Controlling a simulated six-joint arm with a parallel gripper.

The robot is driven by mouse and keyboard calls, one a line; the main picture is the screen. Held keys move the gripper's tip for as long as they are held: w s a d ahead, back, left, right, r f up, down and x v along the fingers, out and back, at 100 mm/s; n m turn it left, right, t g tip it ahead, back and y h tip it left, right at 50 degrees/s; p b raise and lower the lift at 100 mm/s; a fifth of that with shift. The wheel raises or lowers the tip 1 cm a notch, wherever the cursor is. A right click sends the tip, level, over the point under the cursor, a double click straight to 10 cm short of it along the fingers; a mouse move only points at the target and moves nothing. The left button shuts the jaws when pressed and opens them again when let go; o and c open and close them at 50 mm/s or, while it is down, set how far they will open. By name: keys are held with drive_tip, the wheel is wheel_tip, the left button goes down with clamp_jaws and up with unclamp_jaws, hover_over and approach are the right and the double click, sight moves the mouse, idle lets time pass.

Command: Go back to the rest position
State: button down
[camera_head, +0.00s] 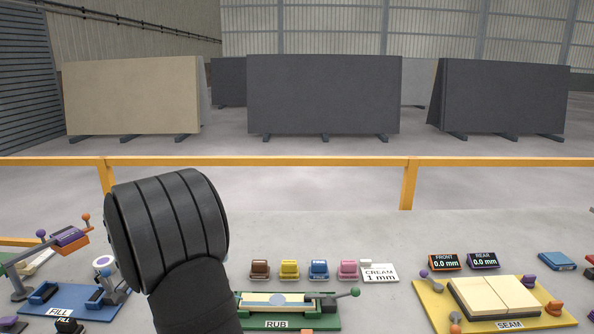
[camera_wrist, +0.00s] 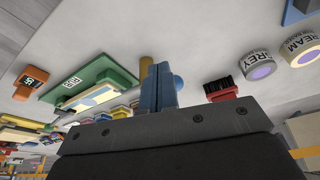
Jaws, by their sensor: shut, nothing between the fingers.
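My gripper (camera_wrist: 158,72) shows in the wrist view as two blue-grey fingers pressed together, with nothing between them. It is above the slab workbench (camera_wrist: 198,50), apart from the things around it. In the head view a black ribbed part of my arm fills the lower left middle, and the fingers are hidden or out of frame.
On the bench are the green RUB board (camera_head: 324,316), the yellow SEAM board (camera_head: 430,303) and the blue FILL board (camera_head: 88,313). Several coloured blocks (camera_head: 290,269) stand in a row beside a CREAM card (camera_head: 380,273). An orange rail (camera_head: 300,161) runs behind.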

drive_tip(key=shift+w+d+f+n+y, duration=0.1)
drive_tip(key=shift+d+f+n+y, duration=0.25)
drive_tip(key=shift+d+n, duration=0.45)
drive_tip(key=shift+w+d+f+n+y, duration=0.1)
drive_tip(key=shift+d+f+n+y, duration=0.35)
drive_tip(key=shift+n, duration=0.7)
drive_tip(key=shift+w+d+f+n+y, duration=0.1)
drive_tip(key=shift+d+f+n, duration=0.15)
drive_tip(key=shift+d+n, duration=0.6)
drive_tip(key=shift+a, duration=0.1)
